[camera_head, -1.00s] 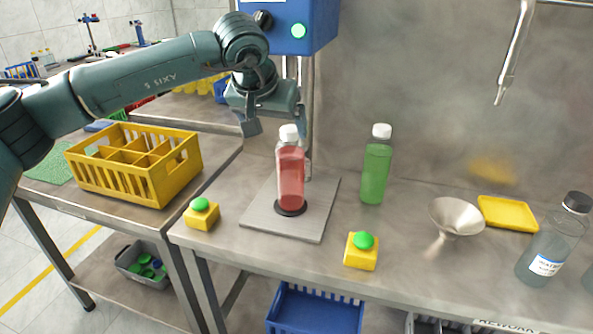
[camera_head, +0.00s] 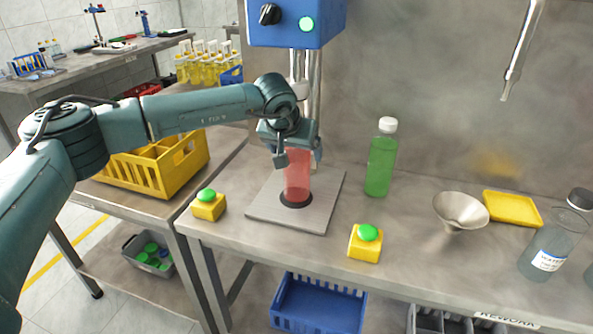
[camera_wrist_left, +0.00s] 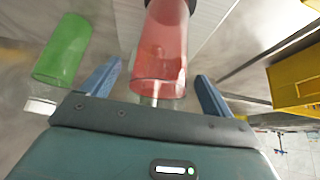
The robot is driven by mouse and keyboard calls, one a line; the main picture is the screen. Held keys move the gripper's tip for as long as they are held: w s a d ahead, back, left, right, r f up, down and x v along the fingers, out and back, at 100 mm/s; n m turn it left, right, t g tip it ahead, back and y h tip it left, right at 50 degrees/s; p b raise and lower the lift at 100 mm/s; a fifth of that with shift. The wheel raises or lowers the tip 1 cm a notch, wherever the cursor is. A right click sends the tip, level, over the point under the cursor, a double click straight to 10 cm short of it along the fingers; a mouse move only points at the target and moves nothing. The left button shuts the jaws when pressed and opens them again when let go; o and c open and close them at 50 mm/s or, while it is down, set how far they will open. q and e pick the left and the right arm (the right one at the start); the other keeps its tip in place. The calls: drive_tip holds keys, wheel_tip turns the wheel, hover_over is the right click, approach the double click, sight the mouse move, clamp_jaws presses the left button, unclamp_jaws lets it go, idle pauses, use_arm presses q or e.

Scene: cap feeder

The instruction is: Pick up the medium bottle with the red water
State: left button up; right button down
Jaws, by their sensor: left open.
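The bottle with red water (camera_head: 297,178) stands upright on the black ring of the grey metal plate (camera_head: 318,211), under the blue machine. My left gripper (camera_head: 295,150) is at the top of this bottle and hides its cap in the head view. In the left wrist view the red bottle (camera_wrist_left: 163,50) lies between the two open blue fingers (camera_wrist_left: 156,85), with gaps on both sides. The fingers do not grip it. My right gripper is not in view.
A green bottle (camera_head: 380,160) stands right of the plate. Two yellow button boxes (camera_head: 208,210) (camera_head: 364,246) flank the plate's front. A funnel (camera_head: 460,212), a yellow tray (camera_head: 512,209) and a clear bottle (camera_head: 550,248) are farther right. A yellow crate (camera_head: 135,178) is on the left table.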

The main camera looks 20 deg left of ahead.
use_arm(q)
clamp_jaws()
drive_tip(key=shift+r, duration=0.15)
idle(0.9)
